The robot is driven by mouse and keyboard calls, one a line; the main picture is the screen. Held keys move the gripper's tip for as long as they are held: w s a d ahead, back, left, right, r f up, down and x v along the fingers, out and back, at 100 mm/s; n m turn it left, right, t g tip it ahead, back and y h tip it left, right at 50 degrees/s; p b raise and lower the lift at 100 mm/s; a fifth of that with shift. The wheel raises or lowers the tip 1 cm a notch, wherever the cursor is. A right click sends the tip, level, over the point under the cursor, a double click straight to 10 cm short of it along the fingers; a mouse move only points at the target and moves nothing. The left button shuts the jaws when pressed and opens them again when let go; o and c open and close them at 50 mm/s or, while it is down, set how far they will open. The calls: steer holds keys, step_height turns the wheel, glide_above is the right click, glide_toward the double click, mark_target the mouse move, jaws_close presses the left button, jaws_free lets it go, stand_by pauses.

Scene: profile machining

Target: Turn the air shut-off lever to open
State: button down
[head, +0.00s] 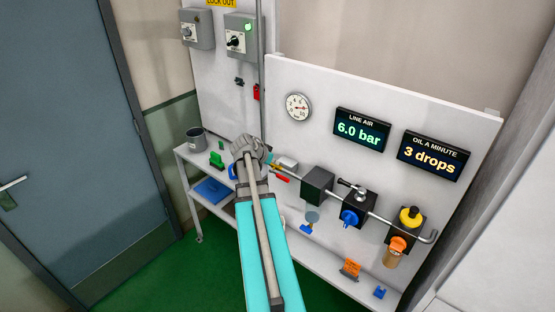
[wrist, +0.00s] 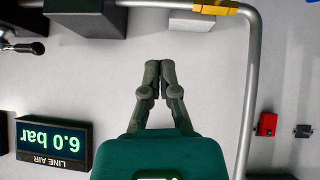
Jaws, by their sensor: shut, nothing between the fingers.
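The air shut-off lever is a small red handle (head: 281,178) beside the left end of the pipe, just right of my wrist in the head view. My arm hides part of that area, and I cannot tell the lever's exact angle. In the wrist view, which looks upside down, a yellow valve body (wrist: 213,7) sits on the pipe at the top edge; its handle is not clear there. My gripper (wrist: 159,70) is shut and empty, fingertips together in front of the white panel, apart from the valve.
The line air display (head: 361,130) reads 6.0 bar; the oil display (head: 432,155) reads 3 drops. A gauge (head: 298,107) hangs left of them. Black units (head: 317,186) sit along the pipe. A vertical grey pipe (wrist: 247,100) and red tag (wrist: 266,124) stand near my gripper.

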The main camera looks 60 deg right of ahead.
steer(key=shift+p+v, duration=0.9)
steer(key=shift+v, duration=0.8)
steer(key=shift+s, duration=0.15)
steer(key=w+a+f+n+t+y+b, duration=0.1)
steer(key=w+a+f+n+y+b, duration=0.25)
steer(key=a, duration=0.95)
steer(key=w+a+f+n+t+y+b, duration=0.1)
steer(key=w+a+f+n+b, duration=0.35)
steer(key=a, duration=0.75)
steer(key=a+f+n+y+b, duration=0.1)
steer(key=a+f+n, duration=0.2)
steer(key=a, duration=0.6)
steer(key=a+f+n+y+b, duration=0.1)
steer(key=a+f+n+y, duration=0.1)
steer(key=a, duration=0.7)
steer(key=a+f+n+y+b, duration=0.1)
steer(key=a+f+n, duration=0.3)
steer(key=a, duration=0.5)
steer(key=shift+w+a+f+n+b, duration=0.25)
steer(key=shift+w+n+b, duration=0.2)
steer(key=shift+n, duration=0.25)
